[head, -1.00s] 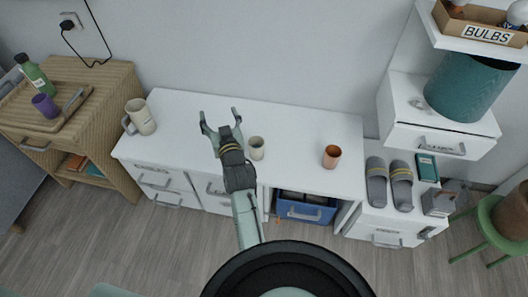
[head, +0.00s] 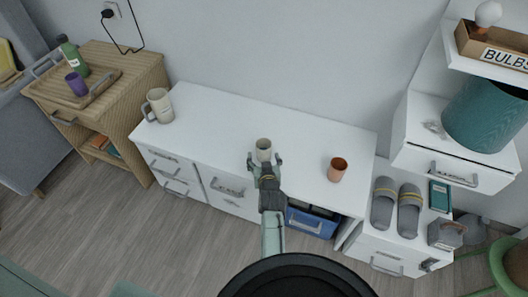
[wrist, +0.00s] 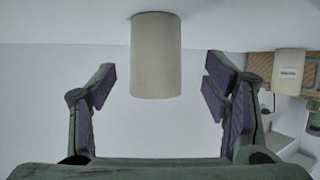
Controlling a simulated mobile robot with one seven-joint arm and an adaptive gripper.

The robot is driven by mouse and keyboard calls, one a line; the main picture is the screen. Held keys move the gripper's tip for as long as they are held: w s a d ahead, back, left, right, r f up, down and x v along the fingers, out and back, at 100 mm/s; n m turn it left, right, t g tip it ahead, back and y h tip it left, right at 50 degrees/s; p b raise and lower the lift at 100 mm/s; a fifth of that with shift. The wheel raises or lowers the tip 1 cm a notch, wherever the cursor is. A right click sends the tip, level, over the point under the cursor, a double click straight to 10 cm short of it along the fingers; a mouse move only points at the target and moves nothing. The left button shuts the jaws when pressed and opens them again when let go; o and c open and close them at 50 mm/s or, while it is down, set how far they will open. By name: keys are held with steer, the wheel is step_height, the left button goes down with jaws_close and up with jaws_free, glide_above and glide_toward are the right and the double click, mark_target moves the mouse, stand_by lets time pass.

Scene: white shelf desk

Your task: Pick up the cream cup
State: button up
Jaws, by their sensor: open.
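The cream cup (head: 263,146) stands upright on the white desk top, near the middle. It is small and plain, with no handle showing. My gripper (head: 265,160) is open and empty, just on the near side of the cup, its fingers pointing at it. In the wrist view the cup (wrist: 156,55) appears upper centre, lined up with the gap between the two open fingers (wrist: 158,88). There is clear space on both sides and neither finger touches it. How far the cup reaches between the fingers I cannot tell.
A larger beige mug (head: 159,105) with a handle stands at the desk's left end. A copper-coloured cup (head: 337,169) stands to the right of the cream cup. Grey slippers (head: 396,205) lie farther right. The desk top (head: 215,125) around the cream cup is clear.

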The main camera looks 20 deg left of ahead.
mark_target(264, 156)
steer(key=shift+d+p+x, duration=0.2)
steer(key=shift+p+x, duration=0.3)
steer(key=shift+x, duration=2.55)
steer(key=shift+f, duration=0.15)
steer(key=c, duration=1.5)
steer(key=shift+o, duration=0.2)
